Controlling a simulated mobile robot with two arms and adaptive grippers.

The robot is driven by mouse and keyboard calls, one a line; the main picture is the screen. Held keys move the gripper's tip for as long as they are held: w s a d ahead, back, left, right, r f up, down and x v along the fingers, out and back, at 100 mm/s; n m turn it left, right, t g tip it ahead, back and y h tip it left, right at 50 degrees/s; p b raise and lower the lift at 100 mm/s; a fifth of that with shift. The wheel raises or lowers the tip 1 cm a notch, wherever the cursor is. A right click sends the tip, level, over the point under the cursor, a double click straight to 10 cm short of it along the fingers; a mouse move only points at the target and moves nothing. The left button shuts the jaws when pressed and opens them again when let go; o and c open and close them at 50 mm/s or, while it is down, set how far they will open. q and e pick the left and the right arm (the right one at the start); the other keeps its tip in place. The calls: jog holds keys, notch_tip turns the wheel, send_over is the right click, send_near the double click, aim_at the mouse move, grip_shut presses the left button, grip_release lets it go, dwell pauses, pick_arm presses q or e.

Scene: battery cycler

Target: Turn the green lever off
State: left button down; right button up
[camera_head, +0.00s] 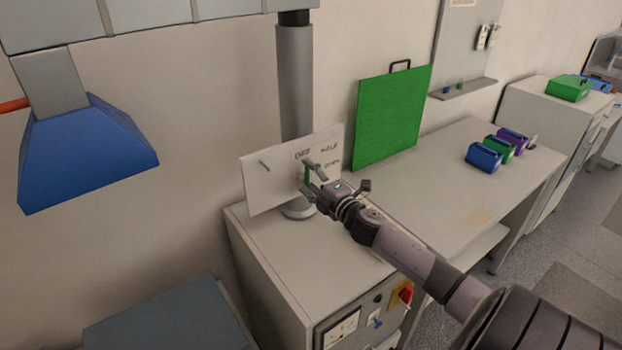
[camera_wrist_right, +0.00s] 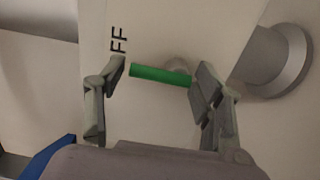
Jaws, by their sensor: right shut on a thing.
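The green lever (camera_head: 307,172) is a short bar on a white upright panel (camera_head: 260,188) with dark lettering. In the right wrist view the green lever (camera_wrist_right: 160,75) lies across the space between my fingers, its right end against the right finger and its left end close to the left fingertip. The letters "FF" (camera_wrist_right: 119,40) show beside it. My right gripper (camera_head: 309,178) is at the panel, shut on the lever; it also shows in the wrist view (camera_wrist_right: 157,78). My left gripper is not in view.
A green board (camera_head: 390,115) leans on the wall to the right. A blue hood (camera_head: 85,150) hangs at left. A red switch (camera_head: 405,293) is on the cabinet front.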

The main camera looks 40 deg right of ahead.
jog(key=shift+f, duration=0.15)
jog(key=o, duration=1.2)
jog(key=shift+s, duration=0.1)
jog(key=s, duration=0.4)
jog(key=s+a, duration=0.1)
jog(key=s, duration=0.6)
jog(key=shift+s+a, duration=0.15)
jog(key=shift+s, duration=0.25)
